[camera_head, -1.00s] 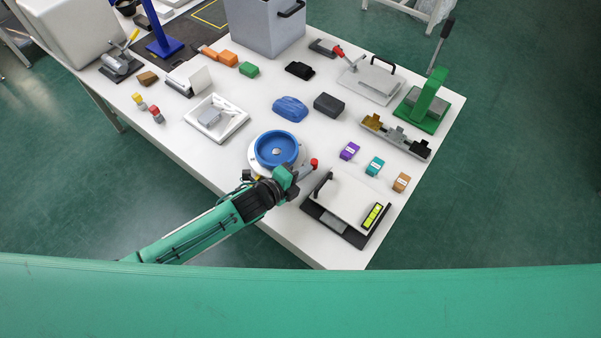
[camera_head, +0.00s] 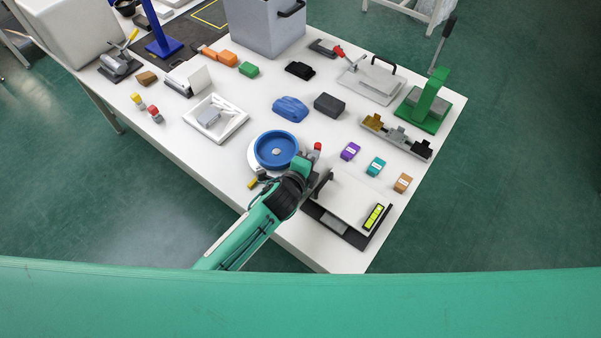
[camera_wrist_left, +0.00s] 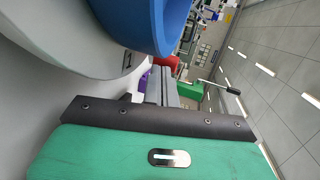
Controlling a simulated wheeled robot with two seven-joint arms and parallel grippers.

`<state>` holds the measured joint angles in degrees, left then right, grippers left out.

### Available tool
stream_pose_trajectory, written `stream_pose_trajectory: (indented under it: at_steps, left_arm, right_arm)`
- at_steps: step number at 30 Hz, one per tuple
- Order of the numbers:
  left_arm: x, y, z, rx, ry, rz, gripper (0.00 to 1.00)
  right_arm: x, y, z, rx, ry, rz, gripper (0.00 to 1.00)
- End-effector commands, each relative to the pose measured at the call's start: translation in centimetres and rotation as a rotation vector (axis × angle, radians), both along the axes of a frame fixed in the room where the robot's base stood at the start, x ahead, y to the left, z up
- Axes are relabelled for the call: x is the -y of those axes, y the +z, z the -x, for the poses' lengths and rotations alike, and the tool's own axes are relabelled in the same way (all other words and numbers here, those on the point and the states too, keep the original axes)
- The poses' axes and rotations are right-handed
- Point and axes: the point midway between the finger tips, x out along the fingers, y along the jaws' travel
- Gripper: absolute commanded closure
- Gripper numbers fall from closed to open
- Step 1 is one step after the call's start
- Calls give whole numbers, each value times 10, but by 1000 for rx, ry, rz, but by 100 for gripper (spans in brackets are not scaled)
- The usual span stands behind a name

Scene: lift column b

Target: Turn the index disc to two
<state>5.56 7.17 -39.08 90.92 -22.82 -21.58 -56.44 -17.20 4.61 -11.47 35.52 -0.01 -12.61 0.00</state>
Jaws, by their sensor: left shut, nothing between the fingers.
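The index disc is a blue dished wheel (camera_head: 277,149) on a round white base (camera_head: 252,160), left of my left gripper. In the left wrist view its blue rim (camera_wrist_left: 150,22) fills the upper left, and a dark numeral that looks like 1 shows on the white ring (camera_wrist_left: 127,62). A red knob (camera_head: 317,146) stands at the disc's right side; it also shows in the wrist view (camera_wrist_left: 168,62). My left gripper (camera_head: 311,161) is shut and empty, close beside the knob. Whether it touches the knob is unclear. My right gripper is out of view.
Purple (camera_head: 350,151), teal (camera_head: 376,167) and orange (camera_head: 403,183) blocks stand to the right. A small yellow-tipped part (camera_head: 253,184) is at the disc's near edge. Blue (camera_head: 290,109) and dark (camera_head: 329,105) objects lie behind.

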Motion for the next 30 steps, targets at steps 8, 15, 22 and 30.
stream_pose_trajectory:
  at_steps: [8, 15, 22, 30]
  left_arm:
    - [2, 1, -8, 0, -1, 2, 100]
    - [3, 0, -11, 1, -1, 1, 100]
    - [3, 1, -12, 1, -1, 1, 100]
    - [3, 1, -12, 2, 0, 1, 100]
  right_arm:
    - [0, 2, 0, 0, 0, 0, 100]
    - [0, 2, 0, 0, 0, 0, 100]
    - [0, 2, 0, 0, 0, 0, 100]
    - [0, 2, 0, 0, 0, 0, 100]
